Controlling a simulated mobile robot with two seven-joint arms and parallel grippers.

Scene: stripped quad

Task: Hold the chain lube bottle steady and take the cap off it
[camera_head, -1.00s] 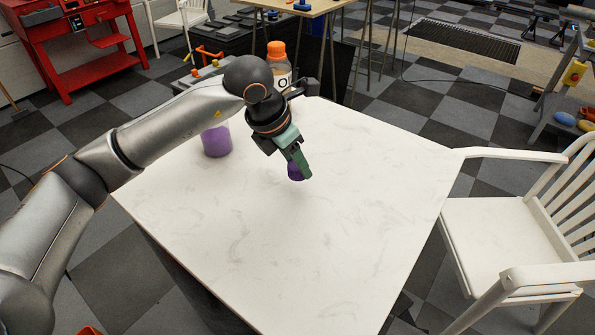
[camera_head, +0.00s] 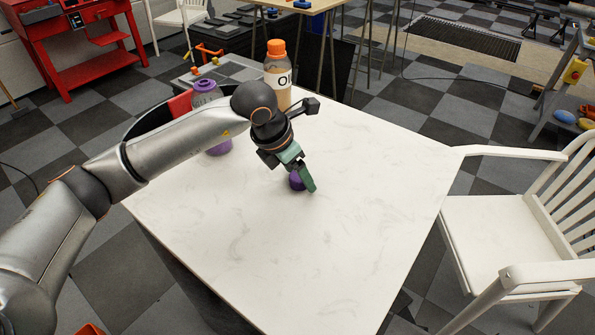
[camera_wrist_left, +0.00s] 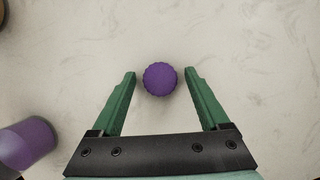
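A small round purple cap (camera_head: 296,182) with a ridged edge rests on the white table. In the left wrist view the purple cap (camera_wrist_left: 160,78) sits between the two green fingers of my left gripper (camera_wrist_left: 161,75), with a gap on each side. The gripper (camera_head: 302,178) is open and points down in the head view. A clear bottle with a purple top (camera_head: 205,88) and purple lower part stands behind my left forearm, which hides its middle. That bottle's purple part (camera_wrist_left: 30,143) shows at lower left in the wrist view. My right gripper is not in view.
A bottle with an orange cap (camera_head: 276,49) and a partly hidden label stands at the table's far corner. The white table's (camera_head: 300,260) front and right areas are clear. A white chair (camera_head: 510,235) stands close at the right.

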